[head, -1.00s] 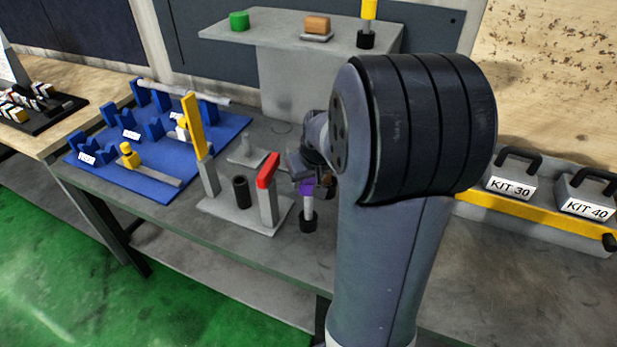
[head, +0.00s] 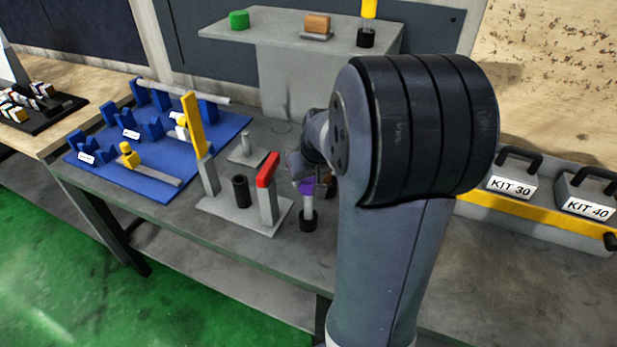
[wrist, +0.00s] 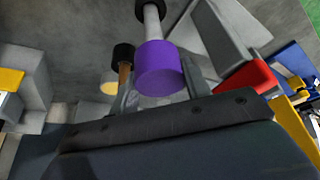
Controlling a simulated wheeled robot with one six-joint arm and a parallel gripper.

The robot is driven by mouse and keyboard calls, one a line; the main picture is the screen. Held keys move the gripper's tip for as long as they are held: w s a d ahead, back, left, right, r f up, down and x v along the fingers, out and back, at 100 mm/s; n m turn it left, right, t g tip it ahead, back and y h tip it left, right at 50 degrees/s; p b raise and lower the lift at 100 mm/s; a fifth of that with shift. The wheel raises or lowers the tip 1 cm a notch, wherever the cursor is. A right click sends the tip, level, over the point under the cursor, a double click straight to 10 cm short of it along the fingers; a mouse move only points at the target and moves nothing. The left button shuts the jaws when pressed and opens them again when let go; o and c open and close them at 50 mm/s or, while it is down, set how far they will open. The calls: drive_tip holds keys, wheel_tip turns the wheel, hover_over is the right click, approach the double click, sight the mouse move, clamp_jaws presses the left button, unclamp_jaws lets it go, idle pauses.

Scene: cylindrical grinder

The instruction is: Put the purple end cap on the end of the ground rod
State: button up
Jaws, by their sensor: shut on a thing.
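The purple end cap (head: 306,187) is at the upper end of a short upright grey post with a black foot (head: 308,223). In the wrist view the purple cap (wrist: 160,72) is large, with the grey post in line behind it. My gripper (head: 318,178) is shut on the purple cap; its fingers are partly hidden by the cap and my arm. I cannot tell whether the black foot touches the table. A long light-grey rod (head: 185,91) lies across blue V-blocks on the blue board (head: 220,125) at the left.
A grey fixture with a red-topped post (head: 268,172), a yellow-topped post (head: 193,125) and a dark cylinder (head: 241,191) stands just left of my gripper. A raised shelf (head: 280,34) is behind. Labelled kit cases (head: 510,187) are at the right.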

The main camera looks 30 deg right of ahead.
sight(308, 188)
drive_tip(key=shift+f+b, duration=2.05)
drive_tip(key=shift+f, duration=0.25)
drive_tip(key=o, duration=1)
drive_tip(key=shift+r, duration=0.1)
drive_tip(key=shift+o, duration=0.2)
drive_tip(key=v, duration=1)
drive_tip(key=shift+s+r, duration=0.1)
drive_tip(key=shift+r, duration=0.3)
drive_tip(key=x, duration=1)
drive_tip(key=shift+f, duration=0.35)
drive_tip(key=shift+r+p, duration=0.35)
drive_tip(key=shift+p, duration=0.05)
